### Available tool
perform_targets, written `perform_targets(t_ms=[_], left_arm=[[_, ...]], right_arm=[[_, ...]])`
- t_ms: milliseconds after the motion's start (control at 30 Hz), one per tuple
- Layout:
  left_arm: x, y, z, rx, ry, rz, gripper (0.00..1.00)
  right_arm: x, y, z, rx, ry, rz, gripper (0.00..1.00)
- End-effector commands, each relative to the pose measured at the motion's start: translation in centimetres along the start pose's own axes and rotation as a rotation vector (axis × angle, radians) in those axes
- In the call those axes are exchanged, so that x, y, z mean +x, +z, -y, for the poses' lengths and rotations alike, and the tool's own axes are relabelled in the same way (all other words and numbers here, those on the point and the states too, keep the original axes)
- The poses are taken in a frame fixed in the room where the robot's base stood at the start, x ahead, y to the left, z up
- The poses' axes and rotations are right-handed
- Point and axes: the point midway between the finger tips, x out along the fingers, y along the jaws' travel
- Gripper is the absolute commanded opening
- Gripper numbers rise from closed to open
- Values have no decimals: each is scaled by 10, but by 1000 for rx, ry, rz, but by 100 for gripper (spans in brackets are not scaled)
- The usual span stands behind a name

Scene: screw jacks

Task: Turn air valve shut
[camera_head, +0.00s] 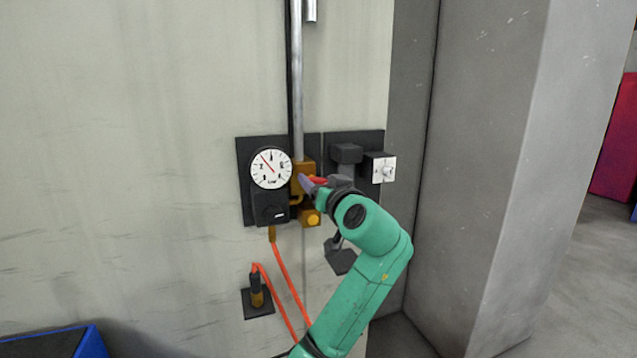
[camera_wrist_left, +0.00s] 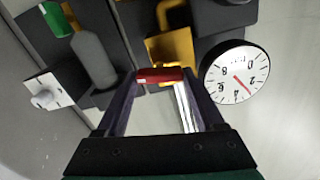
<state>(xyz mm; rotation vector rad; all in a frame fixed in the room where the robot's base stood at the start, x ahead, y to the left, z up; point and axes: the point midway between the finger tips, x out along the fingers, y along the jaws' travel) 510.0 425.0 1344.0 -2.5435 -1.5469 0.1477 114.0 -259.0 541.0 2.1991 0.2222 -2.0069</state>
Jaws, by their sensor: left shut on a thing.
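The air valve is a brass body (camera_head: 304,172) on a vertical metal pipe, with a red handle (camera_head: 319,181) on its front. In the left wrist view the brass body (camera_wrist_left: 171,46) is just beyond the red handle (camera_wrist_left: 160,75). My left gripper (camera_head: 314,183) is at the valve, and its fingers also show in the wrist view (camera_wrist_left: 160,80), one on each side of the red handle. It is shut on the handle. The gripper and wrist hide part of the valve in the head view. My right gripper is not in view.
A round gauge (camera_head: 271,168) is left of the valve on a dark wall plate. A white-faced box with a knob (camera_head: 381,168) is to the right. An orange hose (camera_head: 286,282) hangs below. A grey pillar (camera_head: 500,180) stands right; a blue-edged box (camera_head: 60,343) is lower left.

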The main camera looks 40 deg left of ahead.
Motion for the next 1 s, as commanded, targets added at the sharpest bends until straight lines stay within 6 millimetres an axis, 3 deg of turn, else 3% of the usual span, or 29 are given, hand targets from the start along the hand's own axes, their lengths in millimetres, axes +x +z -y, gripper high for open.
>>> perform_targets(t_ms=[467, 1000], left_arm=[[0, -2, -2, 435, 1, -2, 14], [0, -2, -4, 950, 0, -3, 14]], right_arm=[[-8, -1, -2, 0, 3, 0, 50], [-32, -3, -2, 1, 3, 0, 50]])
